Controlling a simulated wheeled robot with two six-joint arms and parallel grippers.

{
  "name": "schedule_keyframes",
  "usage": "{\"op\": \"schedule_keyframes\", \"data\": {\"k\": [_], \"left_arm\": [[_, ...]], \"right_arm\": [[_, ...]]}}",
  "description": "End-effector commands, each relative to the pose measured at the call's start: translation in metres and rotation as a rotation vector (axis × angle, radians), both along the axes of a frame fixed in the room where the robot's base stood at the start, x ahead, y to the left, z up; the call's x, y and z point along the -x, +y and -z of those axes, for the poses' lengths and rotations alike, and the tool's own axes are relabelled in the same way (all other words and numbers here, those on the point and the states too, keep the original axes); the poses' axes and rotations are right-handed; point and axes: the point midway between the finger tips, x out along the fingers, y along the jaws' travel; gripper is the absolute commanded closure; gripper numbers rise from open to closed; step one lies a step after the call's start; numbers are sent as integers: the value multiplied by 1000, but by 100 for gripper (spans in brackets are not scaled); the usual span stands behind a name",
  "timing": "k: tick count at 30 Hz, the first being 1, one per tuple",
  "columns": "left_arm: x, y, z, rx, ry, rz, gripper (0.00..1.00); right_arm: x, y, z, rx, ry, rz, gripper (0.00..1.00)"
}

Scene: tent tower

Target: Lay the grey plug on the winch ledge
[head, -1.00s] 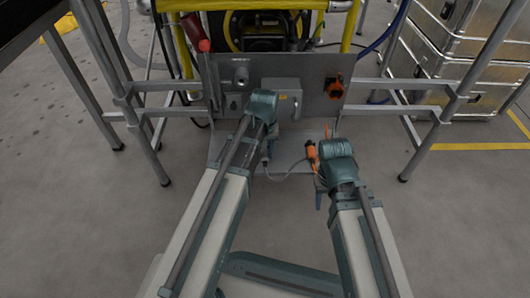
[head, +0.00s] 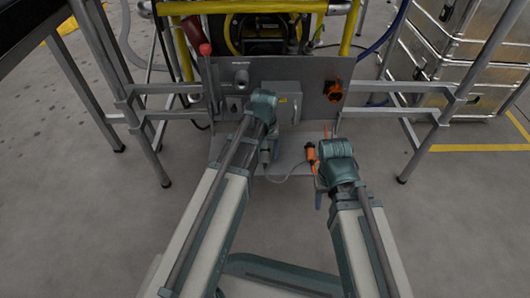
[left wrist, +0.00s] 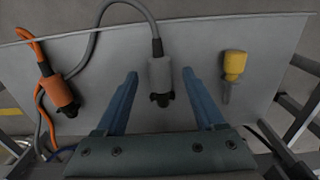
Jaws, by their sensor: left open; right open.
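The grey plug (left wrist: 160,76) lies on the pale winch ledge (left wrist: 200,35) in the left wrist view, its grey cable running off the far edge. My left gripper (head: 271,142) is open, its blue fingers on either side of the plug with a gap at each side. In the head view the grey plug (head: 264,156) shows beside my left wrist on the ledge (head: 292,150), partly hidden. My right gripper (head: 319,196) is open and empty in front of the ledge at the right; its fingers are mostly hidden by my arm.
An orange plug (left wrist: 60,86) with an orange cable is left of the grey plug in the left wrist view. A yellow-handled tool (left wrist: 234,66) lies to the right. An upright panel (head: 312,85) with sockets stands behind the ledge, with metal legs at both sides.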

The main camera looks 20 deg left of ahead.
Motion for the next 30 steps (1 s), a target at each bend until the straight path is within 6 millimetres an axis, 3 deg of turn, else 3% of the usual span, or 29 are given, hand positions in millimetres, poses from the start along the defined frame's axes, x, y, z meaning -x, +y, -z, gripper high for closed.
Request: {"op": "schedule_keyframes", "data": {"k": [1, 21, 30], "left_arm": [[0, 0, -11, 0, 0, 0, 29], [0, 0, -113, 0, 0, 0, 29], [0, 0, -125, 0, 0, 0, 29]], "right_arm": [[0, 0, -11, 0, 0, 0, 50], [1, 0, -113, 1, 5, -12, 50], [1, 0, -125, 1, 6, -16, 50]]}}
